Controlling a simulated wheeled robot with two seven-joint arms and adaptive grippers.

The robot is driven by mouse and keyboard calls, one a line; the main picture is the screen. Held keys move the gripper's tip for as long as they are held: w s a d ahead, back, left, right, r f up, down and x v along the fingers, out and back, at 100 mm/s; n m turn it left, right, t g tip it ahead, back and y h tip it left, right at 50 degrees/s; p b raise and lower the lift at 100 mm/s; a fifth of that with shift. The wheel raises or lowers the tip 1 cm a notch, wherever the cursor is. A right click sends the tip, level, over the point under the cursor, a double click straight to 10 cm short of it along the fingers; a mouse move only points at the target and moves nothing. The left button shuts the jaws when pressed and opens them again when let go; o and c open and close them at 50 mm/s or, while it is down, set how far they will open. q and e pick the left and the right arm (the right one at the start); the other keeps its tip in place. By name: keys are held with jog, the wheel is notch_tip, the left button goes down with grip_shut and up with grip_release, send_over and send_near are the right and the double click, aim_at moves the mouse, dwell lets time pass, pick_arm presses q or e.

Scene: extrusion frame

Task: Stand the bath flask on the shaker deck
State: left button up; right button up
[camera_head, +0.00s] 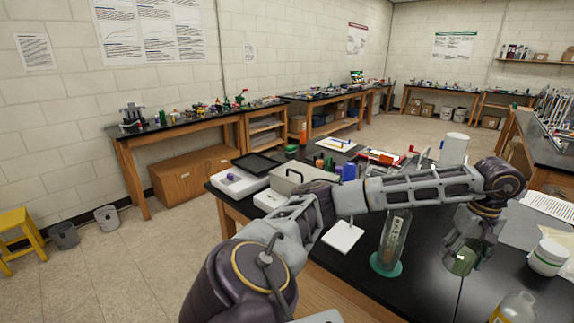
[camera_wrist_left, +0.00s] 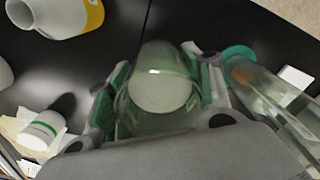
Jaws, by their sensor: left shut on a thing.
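My left gripper (camera_head: 464,256) is over the right part of the black bench, pointing down. It is shut on a clear glass flask (camera_head: 461,264) with a greenish tint, taken to be the bath flask. In the left wrist view the flask (camera_wrist_left: 160,92) sits between the green-padded fingers (camera_wrist_left: 162,100), its round pale end facing the camera. Whether the flask touches the bench is unclear. I cannot pick out the shaker deck for certain; a low white device (camera_head: 236,184) stands at the bench's far left end. My right gripper is not in view.
A tall glass cylinder on a teal base (camera_head: 387,264) stands close left of the gripper. A white jar (camera_head: 548,258) and a yellow-labelled bottle (camera_head: 514,308) stand to the right. A white square plate (camera_head: 342,236) and a grey box (camera_head: 299,177) lie leftward.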

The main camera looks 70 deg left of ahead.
pick_arm(q)
jog(key=m, duration=0.1)
jog(key=w+m, duration=0.1)
jog(key=m, duration=0.1)
jog(key=shift+d+f, duration=0.1)
jog(key=shift+d, duration=0.1)
jog(key=m, duration=0.2)
jog(key=d+m, duration=0.1)
jog(key=m, duration=0.1)
jog(key=shift+w+f, duration=0.3)
jog(key=shift+w, duration=0.05)
jog(key=s+d+f+m+p, duration=0.3)
jog(key=s+d+m+p, duration=0.3)
jog(key=p, duration=0.9)
jog(key=shift+s+d+f, duration=0.2)
jog(key=shift+s+d, duration=1.4)
jog(key=shift+d, duration=0.6)
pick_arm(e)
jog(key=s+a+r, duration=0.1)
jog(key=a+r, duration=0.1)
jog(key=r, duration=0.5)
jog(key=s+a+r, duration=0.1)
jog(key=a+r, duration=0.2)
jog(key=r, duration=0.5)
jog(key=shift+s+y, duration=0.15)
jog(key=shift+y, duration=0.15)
